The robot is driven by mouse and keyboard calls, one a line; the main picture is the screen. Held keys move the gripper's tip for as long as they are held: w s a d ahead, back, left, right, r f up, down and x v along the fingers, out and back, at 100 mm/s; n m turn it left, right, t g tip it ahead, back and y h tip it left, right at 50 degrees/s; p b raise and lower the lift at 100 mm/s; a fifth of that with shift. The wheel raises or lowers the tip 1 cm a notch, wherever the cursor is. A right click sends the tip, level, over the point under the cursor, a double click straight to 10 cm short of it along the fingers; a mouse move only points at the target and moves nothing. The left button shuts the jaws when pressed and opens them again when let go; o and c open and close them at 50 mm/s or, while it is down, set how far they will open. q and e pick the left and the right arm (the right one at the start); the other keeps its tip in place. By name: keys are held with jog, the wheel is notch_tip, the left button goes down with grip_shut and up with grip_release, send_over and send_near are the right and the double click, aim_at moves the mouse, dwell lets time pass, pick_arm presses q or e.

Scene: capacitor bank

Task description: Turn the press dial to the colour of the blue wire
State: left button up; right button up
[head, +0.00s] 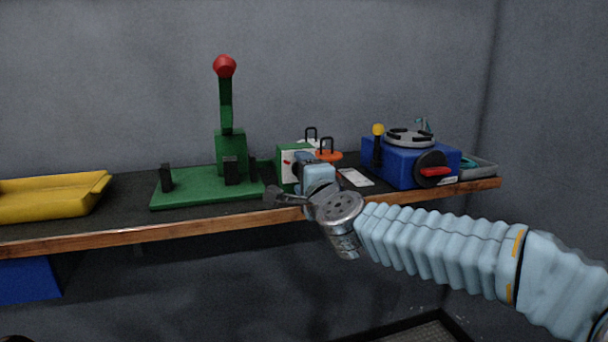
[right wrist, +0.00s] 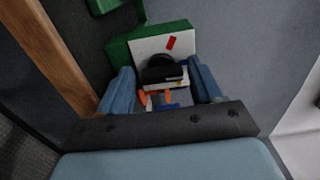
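The press is a green base (head: 200,187) with an upright green lever topped by a red knob (head: 224,66). At its right end is a green box (head: 292,152) with a white face, which shows in the right wrist view (right wrist: 150,45) with a red mark on it. A black dial (right wrist: 162,68) sits on that face. My right gripper (right wrist: 162,90) is open, with one blue finger on each side of the dial and visible gaps; in the head view it is in front of the box (head: 302,165). No blue wire can be made out. My left gripper is out of view.
A yellow tray (head: 50,197) lies at the shelf's left. To the right stand orange-and-white weights or discs (head: 328,156), a white card (head: 356,178) and a blue box (head: 400,168) with a red-handled knob. The wooden shelf edge (head: 150,235) runs below.

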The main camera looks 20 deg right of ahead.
jog(key=shift+o, duration=0.5)
jog(key=shift+s, duration=0.1)
jog(key=s, duration=1.3)
jog(key=shift+s+d, duration=0.25)
jog(key=shift+s, duration=0.1)
